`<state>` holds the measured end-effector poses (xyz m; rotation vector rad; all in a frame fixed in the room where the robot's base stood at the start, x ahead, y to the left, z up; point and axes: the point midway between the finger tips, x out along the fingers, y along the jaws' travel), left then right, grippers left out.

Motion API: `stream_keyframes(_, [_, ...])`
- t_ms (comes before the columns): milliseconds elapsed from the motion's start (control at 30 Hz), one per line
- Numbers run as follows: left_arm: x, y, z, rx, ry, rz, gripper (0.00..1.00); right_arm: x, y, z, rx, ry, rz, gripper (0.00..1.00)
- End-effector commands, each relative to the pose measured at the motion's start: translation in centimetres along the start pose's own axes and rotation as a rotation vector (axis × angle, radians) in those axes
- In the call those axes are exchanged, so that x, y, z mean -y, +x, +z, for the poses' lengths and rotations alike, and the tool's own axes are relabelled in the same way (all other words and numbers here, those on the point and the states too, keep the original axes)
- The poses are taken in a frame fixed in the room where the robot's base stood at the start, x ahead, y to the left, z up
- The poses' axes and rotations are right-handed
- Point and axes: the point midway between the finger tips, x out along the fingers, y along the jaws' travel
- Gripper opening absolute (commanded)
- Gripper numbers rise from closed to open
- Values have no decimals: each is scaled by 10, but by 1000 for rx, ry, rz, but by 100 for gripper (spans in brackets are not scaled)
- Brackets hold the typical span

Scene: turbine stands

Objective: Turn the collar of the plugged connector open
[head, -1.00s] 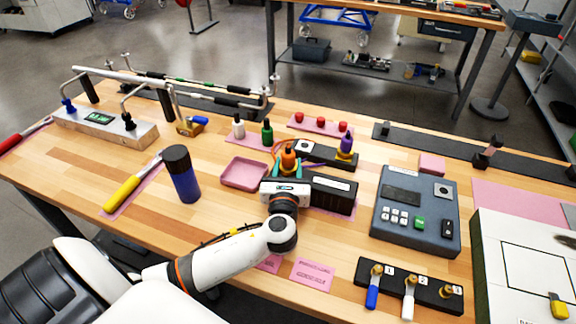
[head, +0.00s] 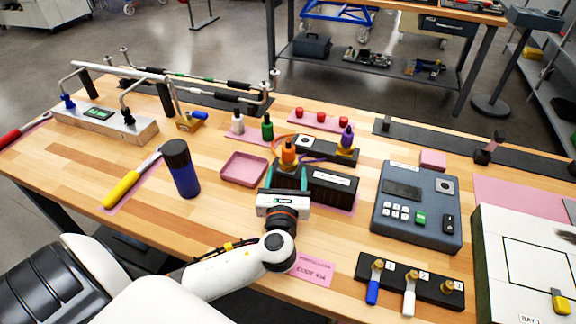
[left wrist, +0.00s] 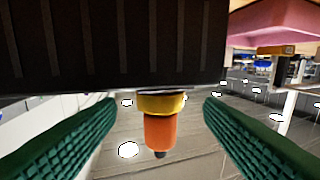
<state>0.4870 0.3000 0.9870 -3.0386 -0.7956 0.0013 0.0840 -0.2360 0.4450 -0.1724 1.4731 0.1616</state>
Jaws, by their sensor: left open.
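The orange connector (head: 288,153) stands on the black socket box (head: 330,187). In the left wrist view, the orange connector (left wrist: 160,132) has a gold collar (left wrist: 160,103) against the dark box (left wrist: 110,45). My left gripper (head: 286,174) is in front of the connector, its green fingers open. In the left wrist view the fingers (left wrist: 160,108) lie on either side of the connector with clear gaps, touching neither side. A purple connector (head: 347,137) with a gold-orange base stands on the box's right part. My right gripper is not in view.
A pink tray (head: 244,169) lies left of the box, with a dark blue bottle (head: 181,168) farther left. A grey keypad console (head: 416,210) stands to the right. White and green connectors (head: 267,128) stand behind. Bare wood (head: 225,215) lies left of my arm.

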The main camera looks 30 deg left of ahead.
Motion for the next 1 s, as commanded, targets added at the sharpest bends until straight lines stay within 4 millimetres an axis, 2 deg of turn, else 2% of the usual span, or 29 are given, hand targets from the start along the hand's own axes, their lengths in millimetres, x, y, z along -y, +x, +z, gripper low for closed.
stream_keyframes(33, [0, -13, 2, 4, -2, 0, 62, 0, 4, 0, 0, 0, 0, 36])
stream_keyframes(200, [0, -46, 2, 3, -3, 0, 62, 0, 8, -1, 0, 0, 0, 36])
stream_keyframes(400, [0, -67, 0, 0, -1, -2, 62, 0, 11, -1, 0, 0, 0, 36])
stream_keyframes(1000, [0, -70, -1, -1, -1, -2, 62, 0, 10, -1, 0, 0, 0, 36])
